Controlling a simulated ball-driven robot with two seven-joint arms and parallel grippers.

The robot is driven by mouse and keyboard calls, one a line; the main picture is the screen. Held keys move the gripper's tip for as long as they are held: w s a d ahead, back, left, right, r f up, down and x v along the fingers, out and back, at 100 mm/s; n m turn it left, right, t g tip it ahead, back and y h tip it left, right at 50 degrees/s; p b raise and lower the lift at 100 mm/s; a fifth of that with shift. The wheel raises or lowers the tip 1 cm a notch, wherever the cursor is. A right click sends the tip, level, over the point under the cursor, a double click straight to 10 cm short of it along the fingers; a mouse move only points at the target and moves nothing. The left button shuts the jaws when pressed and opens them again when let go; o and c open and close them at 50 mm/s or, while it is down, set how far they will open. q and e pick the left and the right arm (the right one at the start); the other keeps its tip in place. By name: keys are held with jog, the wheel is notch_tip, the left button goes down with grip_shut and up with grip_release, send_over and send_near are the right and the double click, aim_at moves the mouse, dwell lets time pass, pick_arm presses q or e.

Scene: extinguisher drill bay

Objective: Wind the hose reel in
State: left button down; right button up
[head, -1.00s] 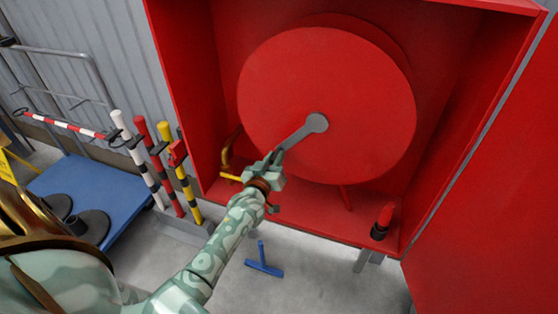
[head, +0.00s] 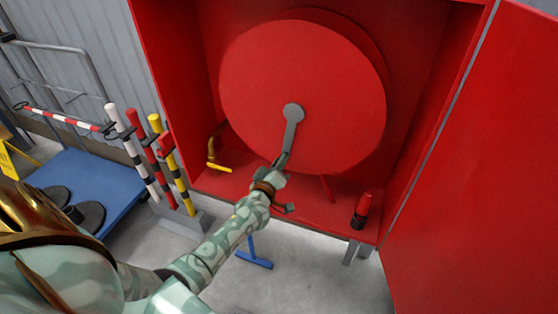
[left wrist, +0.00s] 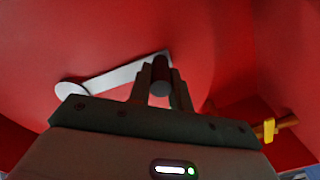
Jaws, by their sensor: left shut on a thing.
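The hose reel (head: 300,75) is a large red disc inside an open red cabinet. A grey crank arm (head: 290,130) runs from its hub downward, tilted slightly left. My left gripper (head: 282,162) is at the crank's lower end. In the left wrist view, the fingers of the left gripper (left wrist: 158,88) are shut on a dark crank handle (left wrist: 160,74) that stands out from the end of the light grey crank arm (left wrist: 115,76). In the head view the gripper hides the handle. No hose is seen. My right gripper is out of view.
The cabinet's red door (head: 470,170) stands open at right. A brass pipe with yellow valve lever (head: 219,168) is at the cabinet's lower left. A red and black nozzle (head: 362,211) stands at lower right. Striped posts (head: 133,150) and a blue cart (head: 90,180) are at left.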

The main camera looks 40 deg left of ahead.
aim_at(323, 154)
pick_arm(q)
jog(key=d+n, duration=0.2)
jog(key=d, duration=0.1)
jog(key=w+d+r+n+p, duration=0.1)
jog(key=d+n, duration=0.2)
jog(key=w+d+r+n+p, duration=0.1)
jog(key=d+n, duration=0.1)
jog(key=d, duration=0.2)
jog(key=shift+w+r, duration=0.15)
jog(key=shift+w, duration=0.1)
jog(key=shift+w+d+r+n, duration=0.2)
jog(key=shift+d+r+n, duration=0.3)
jog(key=shift+d+n, duration=0.3)
jog(key=shift+a+r, duration=0.1)
jog(key=c, duration=1.3)
grip_release()
jog(key=shift+c, duration=0.2)
jog(key=shift+o, duration=0.2)
